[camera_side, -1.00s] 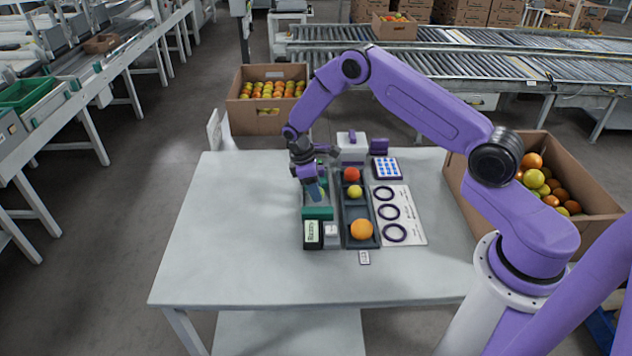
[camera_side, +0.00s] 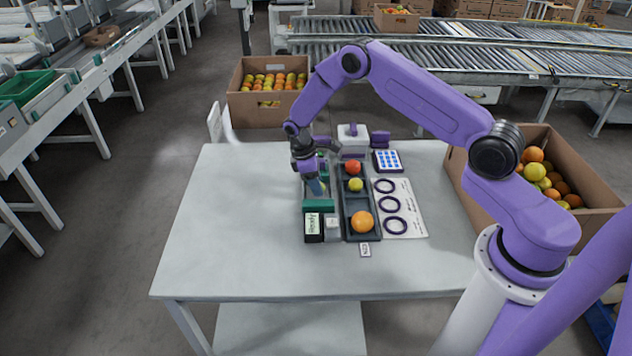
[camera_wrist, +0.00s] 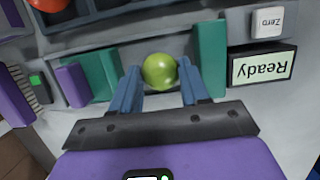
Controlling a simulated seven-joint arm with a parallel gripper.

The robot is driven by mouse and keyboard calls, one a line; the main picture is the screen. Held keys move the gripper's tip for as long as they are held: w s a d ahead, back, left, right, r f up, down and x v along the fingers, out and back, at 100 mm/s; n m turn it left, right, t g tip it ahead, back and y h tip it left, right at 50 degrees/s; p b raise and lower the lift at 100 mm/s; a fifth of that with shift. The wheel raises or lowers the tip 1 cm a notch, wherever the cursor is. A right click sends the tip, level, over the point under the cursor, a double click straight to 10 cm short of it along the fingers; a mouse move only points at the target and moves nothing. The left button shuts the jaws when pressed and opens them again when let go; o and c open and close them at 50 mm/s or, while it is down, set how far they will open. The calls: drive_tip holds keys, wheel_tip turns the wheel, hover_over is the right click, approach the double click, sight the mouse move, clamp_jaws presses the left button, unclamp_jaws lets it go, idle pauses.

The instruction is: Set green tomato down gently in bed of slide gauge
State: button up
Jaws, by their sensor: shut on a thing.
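My gripper (camera_wrist: 160,88) is shut on the green tomato (camera_wrist: 160,71), one blue finger on each side of it. In the wrist view the tomato sits between the two green jaws of the slide gauge (camera_wrist: 210,58), with a gap to the jaw on the right. I cannot tell whether it touches the bed. In the side view my gripper (camera_side: 319,188) points down over the gauge, just behind its front green jaw (camera_side: 318,205), and mostly hides the tomato. The gauge display reads "Ready" (camera_wrist: 262,67).
A dark tray (camera_side: 359,203) right of the gauge holds a red tomato (camera_side: 353,167), a yellow-green one (camera_side: 355,185) and an orange one (camera_side: 361,221). A ring card (camera_side: 409,210) lies beyond it. The table's left side (camera_side: 230,220) is clear.

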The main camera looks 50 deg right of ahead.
drive_tip(key=shift+f, duration=0.5)
idle(0.3)
drive_tip(key=o, duration=0.8)
drive_tip(key=shift+c, duration=1.3)
drive_tip(key=shift+r, duration=3.5)
